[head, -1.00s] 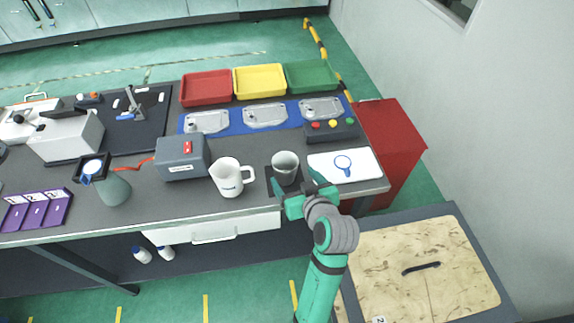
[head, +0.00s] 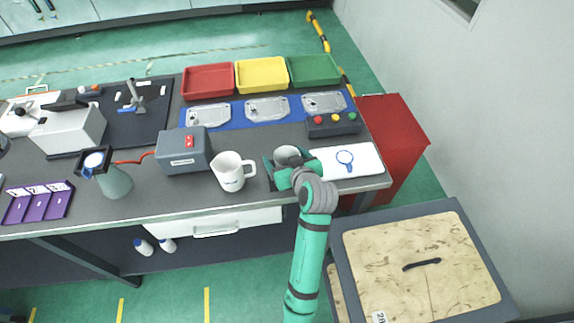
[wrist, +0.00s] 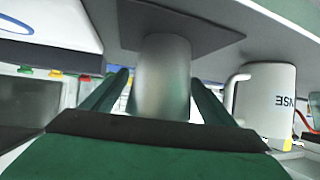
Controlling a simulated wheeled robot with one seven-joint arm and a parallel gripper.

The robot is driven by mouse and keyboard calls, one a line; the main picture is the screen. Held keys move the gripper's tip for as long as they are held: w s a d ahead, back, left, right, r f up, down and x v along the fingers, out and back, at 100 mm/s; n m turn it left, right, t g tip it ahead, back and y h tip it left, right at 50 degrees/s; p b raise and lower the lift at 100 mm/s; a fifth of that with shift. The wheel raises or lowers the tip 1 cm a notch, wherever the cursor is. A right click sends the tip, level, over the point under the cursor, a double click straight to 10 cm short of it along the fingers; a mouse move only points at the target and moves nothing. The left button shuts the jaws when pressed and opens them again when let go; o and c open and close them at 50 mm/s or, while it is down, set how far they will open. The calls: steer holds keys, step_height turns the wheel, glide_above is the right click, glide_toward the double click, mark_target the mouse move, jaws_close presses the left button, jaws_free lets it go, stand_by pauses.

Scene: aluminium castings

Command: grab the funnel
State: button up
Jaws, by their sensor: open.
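A grey, round, open-topped piece (head: 287,153), which I take to be the funnel, stands upright on a dark square mat near the bench's front edge. In the wrist view the grey piece (wrist: 164,80) shows as a smooth, slightly tapered body between my two green fingers. My gripper (head: 289,161) is open, with one finger on each side of it. I cannot tell whether either finger touches it. Its lower part is hidden by my gripper in the head view.
A white jug (head: 230,171) stands close on the left; its handle faces the grey piece. A white board (head: 362,165) with a blue-rimmed round item lies to the right. A button box (head: 333,124) sits behind. A grey box (head: 184,155) stands further left.

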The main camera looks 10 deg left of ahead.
steer(key=shift+w+a+f, duration=0.25)
steer(key=shift+w+a, duration=0.05)
steer(key=shift+w, duration=0.15)
steer(key=c, duration=1.1)
steer(key=shift+r, duration=0.1)
steer(key=shift+c, duration=0.2)
